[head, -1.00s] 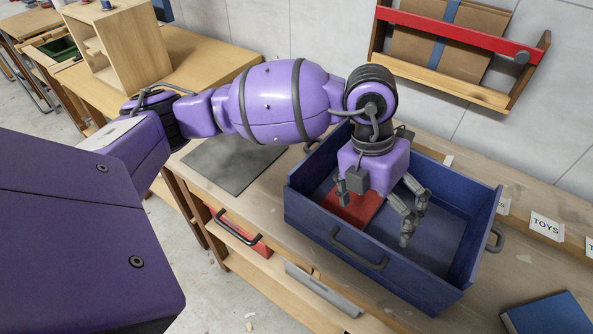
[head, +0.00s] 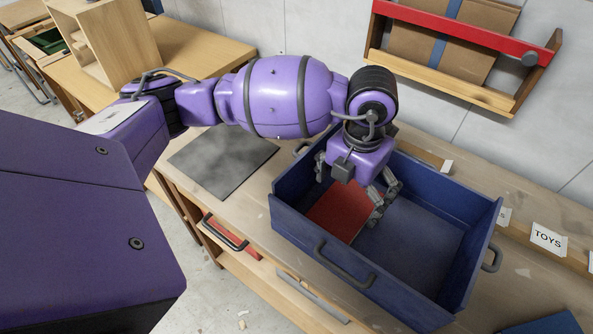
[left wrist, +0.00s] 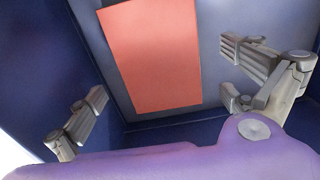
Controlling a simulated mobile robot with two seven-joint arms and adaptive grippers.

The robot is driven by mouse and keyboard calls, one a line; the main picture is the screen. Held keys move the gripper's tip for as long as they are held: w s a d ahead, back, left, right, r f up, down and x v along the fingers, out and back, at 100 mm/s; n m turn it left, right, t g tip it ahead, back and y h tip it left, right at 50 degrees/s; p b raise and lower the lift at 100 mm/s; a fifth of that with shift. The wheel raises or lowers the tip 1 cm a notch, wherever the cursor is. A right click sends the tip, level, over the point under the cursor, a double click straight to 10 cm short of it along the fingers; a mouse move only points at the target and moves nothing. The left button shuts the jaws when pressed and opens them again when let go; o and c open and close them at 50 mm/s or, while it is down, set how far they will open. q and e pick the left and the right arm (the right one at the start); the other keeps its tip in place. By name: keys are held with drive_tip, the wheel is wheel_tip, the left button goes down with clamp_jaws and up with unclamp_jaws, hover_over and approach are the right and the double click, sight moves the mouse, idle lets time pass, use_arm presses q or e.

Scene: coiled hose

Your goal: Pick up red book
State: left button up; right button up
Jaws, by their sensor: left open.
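A red book (head: 345,212) lies flat on the floor of a blue drawer-like box (head: 318,240), toward its left end. In the left wrist view the red book (left wrist: 153,55) shows between and beyond the fingers. My left gripper (head: 348,188) is open and points down inside the box, above the book and apart from it. In the left wrist view my left gripper (left wrist: 165,95) has one finger on each side of the book, the left one near the box wall. The gripper hides part of the book in the head view. My right gripper is not in view.
The box has handles and stands on a wooden bench (head: 268,181). A dark grey mat (head: 222,160) lies to its left. A blue book (head: 548,325) lies at lower right, near a TOYS label (head: 548,238). A wall rack (head: 455,48) hangs behind.

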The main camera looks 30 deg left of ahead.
sight(346, 204)
use_arm(q)
drive_tip(key=shift+w+f, duration=0.2)
drive_tip(key=shift+f, duration=1.65)
drive_tip(key=c, duration=1.3)
